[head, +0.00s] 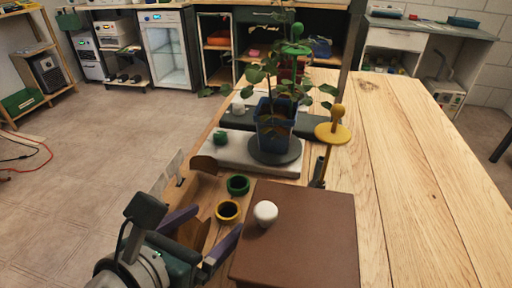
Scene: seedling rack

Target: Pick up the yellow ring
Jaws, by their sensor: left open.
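The yellow ring (228,211) has a dark open middle and lies in a wooden tray (202,190) left of the brown block. A green ring (238,185) lies just beyond it in the same tray. My left gripper (201,232) comes in from the lower left. Its two purplish fingers are spread apart with nothing seen between them. The fingertips are close to the yellow ring, to its left and nearer side, and the ring is not between them. Whether a finger touches the tray cannot be told. My right gripper is not in view.
A brown block (300,230) with a white knob (265,213) stands right of the tray. Beyond are a potted plant (275,125) on a dark saucer (275,152) and a yellow disc (333,132) on a post. The wooden table (410,190) is clear at right.

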